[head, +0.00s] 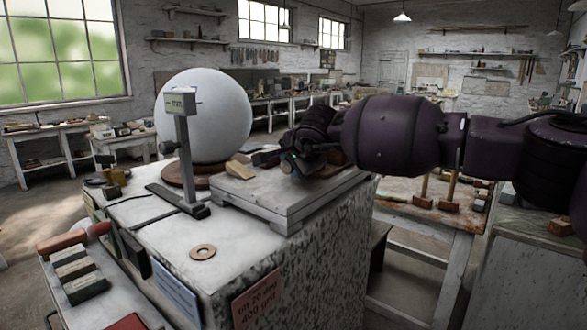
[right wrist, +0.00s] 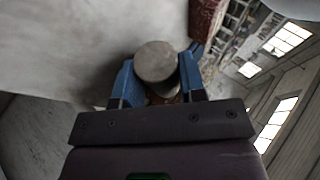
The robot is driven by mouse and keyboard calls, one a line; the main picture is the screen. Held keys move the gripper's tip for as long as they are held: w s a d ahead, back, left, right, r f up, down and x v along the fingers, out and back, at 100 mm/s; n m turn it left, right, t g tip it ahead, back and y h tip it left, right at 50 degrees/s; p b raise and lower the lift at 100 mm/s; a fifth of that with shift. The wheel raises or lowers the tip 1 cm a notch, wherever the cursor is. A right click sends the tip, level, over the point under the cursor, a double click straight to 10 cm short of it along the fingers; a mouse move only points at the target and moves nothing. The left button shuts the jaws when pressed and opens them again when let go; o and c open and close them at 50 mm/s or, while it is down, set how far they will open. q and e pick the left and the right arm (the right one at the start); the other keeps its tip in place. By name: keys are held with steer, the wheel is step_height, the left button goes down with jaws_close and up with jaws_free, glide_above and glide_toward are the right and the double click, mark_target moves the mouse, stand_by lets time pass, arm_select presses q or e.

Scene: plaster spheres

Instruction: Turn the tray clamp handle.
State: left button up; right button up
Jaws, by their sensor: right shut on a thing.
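My right gripper (head: 290,160) reaches in from the right, low over the grey slab-like tray (head: 262,197) on top of the speckled stone block. In the right wrist view, the blue fingers of my right gripper (right wrist: 160,80) are closed on a round-ended grey knob, which I take for the tray clamp handle (right wrist: 156,60). The lower part of the handle is hidden between the fingers. In the head view my gripper and wrist cover the handle. My left gripper is not in view.
A large white sphere (head: 208,115) rests on a round brown base behind a grey upright gauge stand (head: 184,150). A flat ring (head: 203,251) lies on the block's top. A small wooden wedge (head: 240,170) lies on the tray close to my gripper.

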steer(key=shift+y, duration=0.3)
stand_by(0.4)
steer(key=o, duration=0.9)
steer(key=v, duration=1)
steer(key=shift+s+d+r, duration=0.1)
steer(key=shift+s+d, duration=0.05)
steer(key=shift+s, duration=0.3)
